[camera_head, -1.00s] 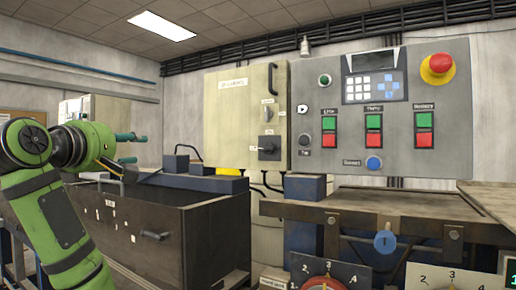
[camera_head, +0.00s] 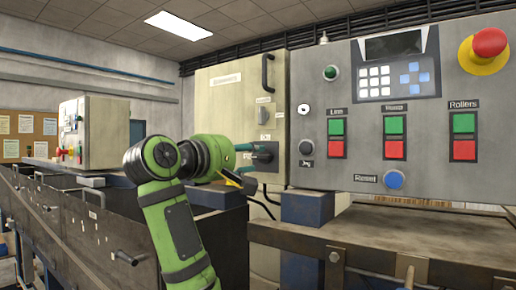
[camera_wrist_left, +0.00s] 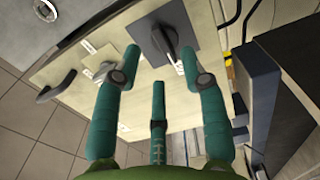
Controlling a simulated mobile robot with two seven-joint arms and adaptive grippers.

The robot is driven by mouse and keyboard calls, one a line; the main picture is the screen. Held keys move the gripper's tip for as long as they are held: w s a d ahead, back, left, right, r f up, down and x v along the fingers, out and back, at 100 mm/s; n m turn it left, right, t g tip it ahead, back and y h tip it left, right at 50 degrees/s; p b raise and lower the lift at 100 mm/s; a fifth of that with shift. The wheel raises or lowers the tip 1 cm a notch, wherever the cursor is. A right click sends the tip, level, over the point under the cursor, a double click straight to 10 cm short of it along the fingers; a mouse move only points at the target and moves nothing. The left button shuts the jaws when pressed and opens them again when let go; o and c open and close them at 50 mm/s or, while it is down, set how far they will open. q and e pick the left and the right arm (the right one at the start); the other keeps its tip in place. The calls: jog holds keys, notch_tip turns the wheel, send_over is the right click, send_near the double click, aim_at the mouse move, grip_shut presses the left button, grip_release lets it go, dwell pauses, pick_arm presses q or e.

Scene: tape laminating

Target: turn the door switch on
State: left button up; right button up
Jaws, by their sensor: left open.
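The door switch is a dark rotary knob on a dark square plate, low on the front of the beige cabinet (camera_head: 235,105). In the left wrist view, the door switch (camera_wrist_left: 165,42) lies just ahead, between the fingertips in the picture. My left gripper (camera_head: 262,152) has teal fingers and partly covers the switch in the head view. In the left wrist view my left gripper (camera_wrist_left: 160,62) is open, with nothing between its fingers. I cannot tell whether a fingertip touches the knob. My right gripper is in neither view.
A grey control panel (camera_head: 350,120) with green and red buttons and a red emergency stop (camera_head: 489,43) stands right of the cabinet. A black handle (camera_head: 268,72) is higher on the cabinet. A dark blue block (camera_head: 307,207) stands below the panel.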

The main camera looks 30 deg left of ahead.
aim_at(261, 156)
pick_arm(q)
jog(key=shift+w+d+r+p, duration=0.15)
jog(key=shift+w+p, duration=0.4)
jog(key=shift+w, duration=0.7)
jog(key=shift+w+f, duration=0.3)
jog(key=shift+w, duration=0.5)
jog(key=shift+s, duration=0.15)
jog(key=shift+c, duration=0.4)
jog(key=c, duration=0.7)
grip_shut()
jog(key=m+b, duration=0.1)
jog(key=m, duration=0.3)
jog(key=shift+d+b, duration=0.1)
jog(key=shift+b, duration=0.2)
jog(key=m+b, duration=0.1)
jog(key=m, duration=0.3)
jog(key=shift+m, duration=0.4)
jog(key=m, duration=0.4)
jog(key=shift+b, duration=0.35)
jog(key=m, duration=0.5)
jog(key=shift+s+d, duration=0.1)
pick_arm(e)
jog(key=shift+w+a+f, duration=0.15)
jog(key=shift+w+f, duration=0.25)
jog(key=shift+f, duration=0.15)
